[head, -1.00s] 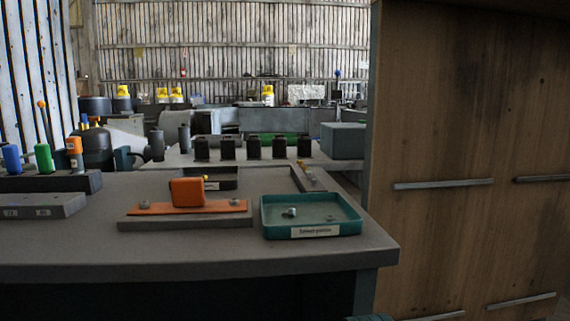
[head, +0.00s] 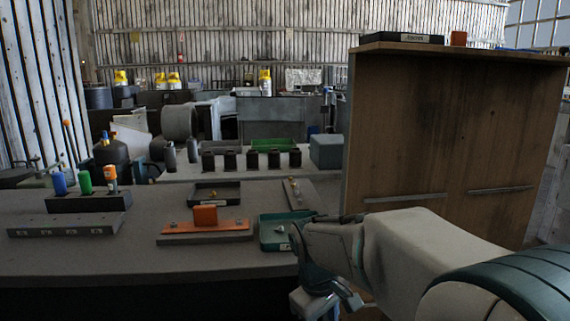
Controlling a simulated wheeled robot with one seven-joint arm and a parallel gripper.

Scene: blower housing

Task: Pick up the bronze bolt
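I cannot tell for certain which small part is the bronze bolt. A tiny brass-coloured piece (head: 212,194) lies in the black tray (head: 230,198) behind the orange block, too small to make out its shape. A small pale metal part (head: 280,228) lies in the teal tray (head: 268,244), whose right side is hidden by my arm. My gripper (head: 322,302) hangs low at the front edge of the bench, right of and nearer than the teal tray. Its fingers are too unclear to tell whether they are open.
An orange block (head: 205,215) sits on a flat plate at mid-bench. Blue, green and orange handled tools stand in a rack (head: 90,202) at left. Several black blocks stand on the bench behind. A tall wooden cabinet (head: 450,130) rises at right behind my arm.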

